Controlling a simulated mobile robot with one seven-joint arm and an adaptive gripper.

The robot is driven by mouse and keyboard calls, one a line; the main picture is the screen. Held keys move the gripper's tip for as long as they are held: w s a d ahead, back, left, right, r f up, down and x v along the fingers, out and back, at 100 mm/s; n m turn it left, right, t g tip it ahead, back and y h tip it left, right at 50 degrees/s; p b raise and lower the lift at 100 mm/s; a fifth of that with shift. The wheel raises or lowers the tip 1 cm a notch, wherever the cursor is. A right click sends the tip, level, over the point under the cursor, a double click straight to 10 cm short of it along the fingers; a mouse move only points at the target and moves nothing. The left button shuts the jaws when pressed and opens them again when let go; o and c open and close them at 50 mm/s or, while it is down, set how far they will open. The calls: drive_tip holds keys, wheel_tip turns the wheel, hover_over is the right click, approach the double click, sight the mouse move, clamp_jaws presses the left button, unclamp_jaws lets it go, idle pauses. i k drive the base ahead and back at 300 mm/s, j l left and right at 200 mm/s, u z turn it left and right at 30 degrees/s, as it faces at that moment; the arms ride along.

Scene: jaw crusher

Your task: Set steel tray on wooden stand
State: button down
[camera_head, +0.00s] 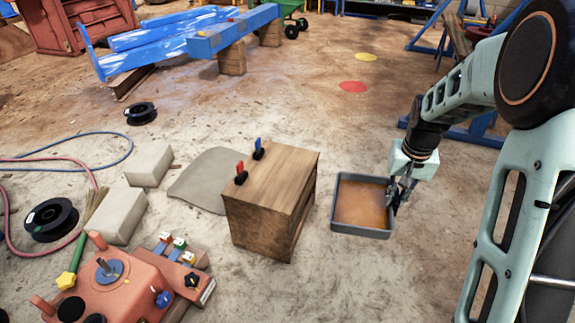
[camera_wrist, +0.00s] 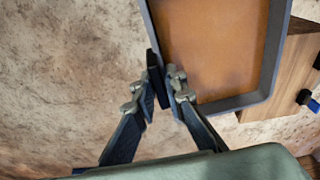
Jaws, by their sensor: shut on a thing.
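The steel tray (camera_head: 362,232) is a shallow grey rectangle with a rusty orange-brown floor. It is just right of the wooden stand (camera_head: 290,178) in the head view, apart from it. My gripper (camera_head: 396,193) is shut on the tray's right wall.
A red clip (camera_head: 240,172) and a blue clip (camera_head: 258,150) are on the stand's left top edge. A grey cloth (camera_head: 200,180), pale blocks (camera_head: 118,215) and an orange machine (camera_head: 125,285) lie left. Floor beyond the stand is mostly clear.

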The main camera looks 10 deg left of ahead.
sight(283, 178)
drive_tip(key=i+j, duration=0.15)
drive_tip(key=i, duration=0.25)
drive_tip(key=i+j+u, duration=0.1)
drive_tip(key=i, duration=0.3)
drive_tip(key=i+j, duration=0.45)
drive_tip(key=j+u, duration=0.05)
drive_tip(key=j, duration=0.05)
